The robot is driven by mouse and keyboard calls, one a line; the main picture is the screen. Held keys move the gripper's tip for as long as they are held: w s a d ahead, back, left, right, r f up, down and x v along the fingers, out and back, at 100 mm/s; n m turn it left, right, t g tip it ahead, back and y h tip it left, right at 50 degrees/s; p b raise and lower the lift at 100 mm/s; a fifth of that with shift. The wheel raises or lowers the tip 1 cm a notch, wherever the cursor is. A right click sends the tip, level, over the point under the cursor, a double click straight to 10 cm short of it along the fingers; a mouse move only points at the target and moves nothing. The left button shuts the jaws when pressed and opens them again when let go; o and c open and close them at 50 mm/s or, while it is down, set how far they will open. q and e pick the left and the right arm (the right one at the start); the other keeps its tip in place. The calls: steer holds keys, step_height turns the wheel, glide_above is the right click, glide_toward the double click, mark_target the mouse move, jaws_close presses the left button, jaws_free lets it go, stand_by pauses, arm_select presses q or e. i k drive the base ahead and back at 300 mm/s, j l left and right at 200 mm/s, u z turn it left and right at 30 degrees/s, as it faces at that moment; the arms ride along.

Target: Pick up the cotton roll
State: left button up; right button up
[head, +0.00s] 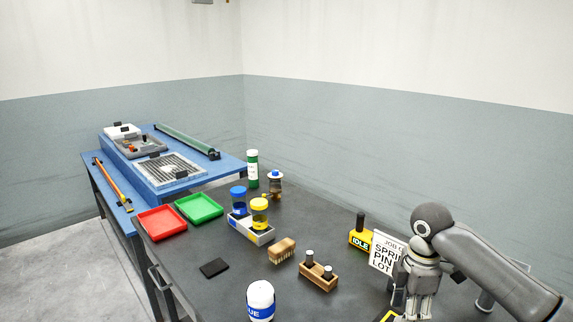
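I cannot make out a thing that is clearly a cotton roll. A white rounded cylinder (261,299) with a blue band and letters ending in "UE" stands at the front edge of the dark table, cut by the picture's bottom. My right gripper (418,312) points down at the lower right, beside the job sign, well to the right of the white cylinder. Its fingertips are too small and close to the bottom edge to tell if they are open or shut. My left gripper is not in view.
The dark table (190,252) holds a red tray (162,223), a green tray (199,208), blue- and yellow-lidded jars (259,212), a brush (282,250), a wooden peg block (318,277) and a job sign (385,254). A blue bench (222,161) stands behind.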

mark_target(260, 298)
steer(key=k+j, duration=0.45)
steer(key=k, duration=0.15)
steer(key=k+j, duration=0.4)
steer(key=k, duration=0.15)
